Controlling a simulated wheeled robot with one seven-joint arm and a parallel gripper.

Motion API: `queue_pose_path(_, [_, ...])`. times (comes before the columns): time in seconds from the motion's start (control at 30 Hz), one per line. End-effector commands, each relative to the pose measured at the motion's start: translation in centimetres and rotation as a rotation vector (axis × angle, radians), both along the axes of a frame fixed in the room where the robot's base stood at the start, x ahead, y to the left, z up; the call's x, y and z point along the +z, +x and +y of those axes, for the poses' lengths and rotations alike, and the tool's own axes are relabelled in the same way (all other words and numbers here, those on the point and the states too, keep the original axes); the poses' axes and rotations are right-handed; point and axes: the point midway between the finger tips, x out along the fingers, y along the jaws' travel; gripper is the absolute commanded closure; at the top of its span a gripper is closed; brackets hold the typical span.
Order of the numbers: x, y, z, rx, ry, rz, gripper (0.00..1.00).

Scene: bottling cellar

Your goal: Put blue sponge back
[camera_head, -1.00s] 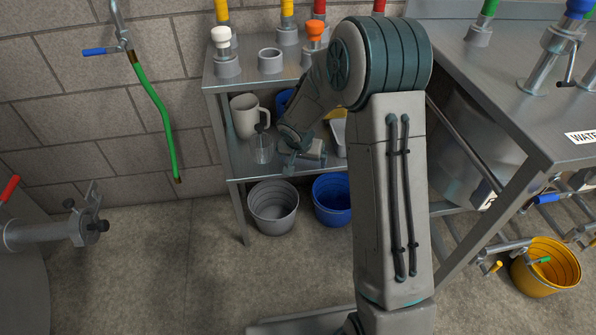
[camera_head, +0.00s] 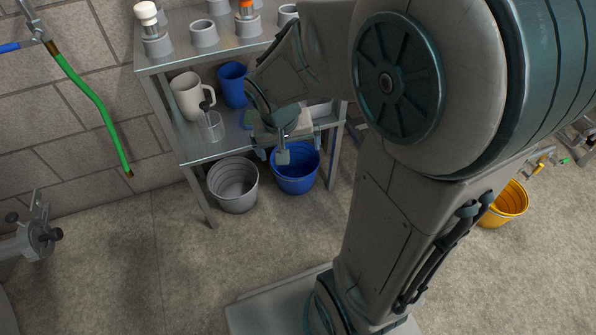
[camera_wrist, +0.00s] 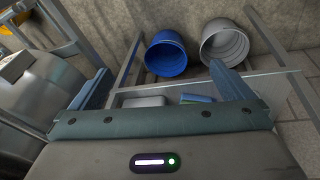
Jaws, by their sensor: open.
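A small flat blue thing, likely the blue sponge (camera_wrist: 196,98), lies on the lower shelf in the wrist view, beside a pale grey tray (camera_wrist: 146,102). It is partly cut off by my gripper's body. My gripper (camera_wrist: 160,75) is open, its two blue-grey fingers wide apart, and the sponge shows between them. I see nothing held. In the head view my gripper (camera_head: 282,150) is at the front of the lower shelf (camera_head: 196,150), above the blue bucket. There my arm hides the right part of the shelf, and I cannot make out the sponge.
A grey bucket (camera_head: 233,188) and a blue bucket (camera_head: 296,172) stand on the floor under the shelf. A white mug (camera_head: 188,98), a clear glass (camera_head: 211,127) and a blue cup (camera_head: 233,84) stand left of my gripper. Grey holders line the top shelf.

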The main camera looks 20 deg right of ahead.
Motion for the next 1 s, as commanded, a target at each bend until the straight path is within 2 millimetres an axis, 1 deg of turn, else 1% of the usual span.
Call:
queue_pose_path(0.03, [1.0, -1.9, -0.1, 0.021, 0.015, 0.014, 0.0])
queue_pose_path(0.1, [1.8, -4.3, 0.0, 0.067, 0.043, 0.045, 0.0])
queue_pose_path(0.2, [2.7, -7.2, 0.4, 0.128, 0.087, 0.077, 0.0])
queue_pose_path(0.3, [3.2, -9.2, 0.9, 0.18, 0.124, 0.096, 0.0])
queue_pose_path(0.4, [3.4, -10.3, 1.3, 0.213, 0.147, 0.104, 0.0])
queue_pose_path(0.53, [3.4, -10.7, 1.5, 0.228, 0.157, 0.108, 0.0])
queue_pose_path(0.73, [3.5, -10.6, 1.5, 0.228, 0.156, 0.109, 0.0])
queue_pose_path(0.8, [3.9, -10.5, 1.8, 0.229, 0.159, 0.106, 0.0])
queue_pose_path(0.87, [4.9, -10.1, 2.6, 0.231, 0.168, 0.101, 0.0])
queue_pose_path(0.97, [7.9, -9.2, 5.1, 0.235, 0.198, 0.091, 0.0])
queue_pose_path(1.0, [9.4, -8.9, 6.3, 0.236, 0.213, 0.086, 0.0])
